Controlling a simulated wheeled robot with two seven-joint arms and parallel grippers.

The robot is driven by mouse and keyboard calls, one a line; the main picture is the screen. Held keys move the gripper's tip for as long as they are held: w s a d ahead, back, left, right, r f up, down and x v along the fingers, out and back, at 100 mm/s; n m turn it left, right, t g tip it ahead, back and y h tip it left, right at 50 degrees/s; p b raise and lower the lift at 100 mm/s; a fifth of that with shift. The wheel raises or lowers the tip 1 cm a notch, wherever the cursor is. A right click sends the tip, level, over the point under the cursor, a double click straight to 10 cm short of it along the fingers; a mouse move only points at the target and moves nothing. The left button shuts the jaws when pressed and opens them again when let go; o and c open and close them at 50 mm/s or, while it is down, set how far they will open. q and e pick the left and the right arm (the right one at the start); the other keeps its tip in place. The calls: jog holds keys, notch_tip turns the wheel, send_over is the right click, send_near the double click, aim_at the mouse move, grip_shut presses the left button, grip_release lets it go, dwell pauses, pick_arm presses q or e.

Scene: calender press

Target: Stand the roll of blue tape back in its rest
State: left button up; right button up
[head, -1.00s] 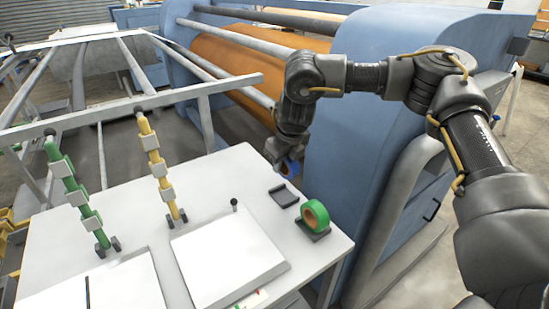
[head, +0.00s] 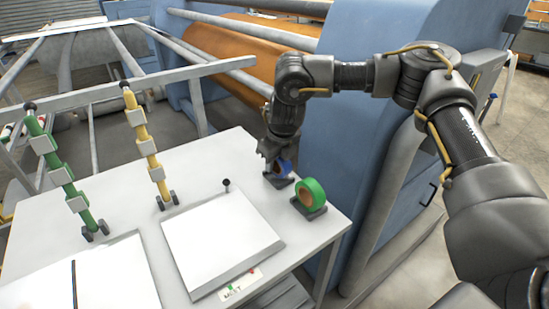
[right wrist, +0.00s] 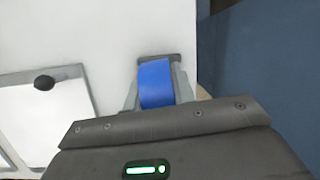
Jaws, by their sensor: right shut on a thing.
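The roll of blue tape (head: 284,167) is upright in my right gripper (head: 277,160), at the back right of the white table. My right gripper is shut on it. In the right wrist view the blue tape (right wrist: 156,82) shows between the fingers, with the dark rest (right wrist: 160,58) showing just beyond it. In the head view the rest (head: 279,181) lies directly under the roll. I cannot tell whether the roll touches the rest's bottom. My left gripper is not in view.
A green tape roll (head: 311,193) stands in its own rest just right of the blue one. A white board (head: 220,243) and a black-knobbed pin (head: 227,184) are to the left. The blue press housing (head: 350,120) rises close behind on the right.

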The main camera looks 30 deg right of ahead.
jog(key=shift+f, duration=0.4)
jog(key=o, duration=1)
jog(key=shift+c, duration=0.2)
jog(key=shift+s+r, duration=0.1)
jog(key=shift+r, duration=0.25)
jog(key=b+v, duration=0.1)
jog(key=v, duration=0.3)
jog(key=shift+s+r, duration=0.1)
jog(key=shift+r, duration=0.15)
jog(key=v, duration=0.5)
jog(key=shift+s+r, duration=0.1)
jog(key=shift+r, duration=0.15)
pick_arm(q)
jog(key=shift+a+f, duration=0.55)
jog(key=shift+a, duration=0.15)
